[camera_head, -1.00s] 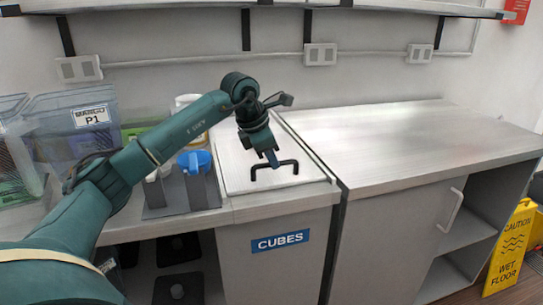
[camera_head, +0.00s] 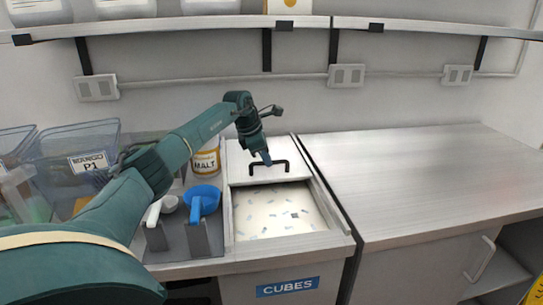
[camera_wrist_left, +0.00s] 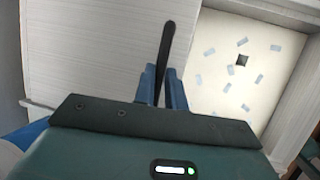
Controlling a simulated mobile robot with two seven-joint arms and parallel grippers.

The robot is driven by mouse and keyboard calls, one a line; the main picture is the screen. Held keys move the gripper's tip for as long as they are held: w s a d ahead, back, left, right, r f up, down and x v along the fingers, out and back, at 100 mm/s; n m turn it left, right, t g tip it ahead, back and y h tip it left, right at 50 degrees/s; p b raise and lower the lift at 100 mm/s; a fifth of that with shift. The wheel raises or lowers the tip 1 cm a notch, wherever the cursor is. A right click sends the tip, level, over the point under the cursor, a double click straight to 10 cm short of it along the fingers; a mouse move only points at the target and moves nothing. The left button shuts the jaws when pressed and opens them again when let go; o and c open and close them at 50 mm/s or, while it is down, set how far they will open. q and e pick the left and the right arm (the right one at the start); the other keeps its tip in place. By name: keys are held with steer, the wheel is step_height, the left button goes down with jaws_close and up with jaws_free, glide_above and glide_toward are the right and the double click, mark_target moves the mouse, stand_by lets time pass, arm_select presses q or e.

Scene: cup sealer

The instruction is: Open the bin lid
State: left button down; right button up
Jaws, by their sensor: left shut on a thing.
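The bin labelled CUBES (camera_head: 288,286) stands at the counter's middle, with its opening showing a pale inside (camera_head: 275,212) and several small bluish pieces. Its lid (camera_head: 240,165) is slid back toward the wall, uncovering the front part. The black lid handle (camera_head: 285,163) sits near the lid's front edge. My left gripper (camera_head: 266,160) is shut on this handle. In the left wrist view, the blue fingers (camera_wrist_left: 163,88) close around the dark handle bar (camera_wrist_left: 166,45), beside the open bin. My right gripper is not in view.
Left of the bin are a blue scoop (camera_head: 201,200) in a grey holder, a white scoop (camera_head: 160,208), a MALT tub (camera_head: 207,160) and a clear MANGO container (camera_head: 80,155). The steel counter (camera_head: 420,180) at right is clear. A shelf (camera_head: 200,24) runs above.

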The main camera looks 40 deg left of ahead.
arm_select(q)
steer(key=shift+w+a, duration=0.15)
steer(key=shift+w, duration=0.05)
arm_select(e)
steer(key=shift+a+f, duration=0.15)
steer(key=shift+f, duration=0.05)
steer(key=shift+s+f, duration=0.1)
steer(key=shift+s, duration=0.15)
arm_select(q)
steer(key=c, duration=1.5)
jaws_free()
steer(key=shift+o, duration=0.2)
steer(key=shift+s, duration=0.1)
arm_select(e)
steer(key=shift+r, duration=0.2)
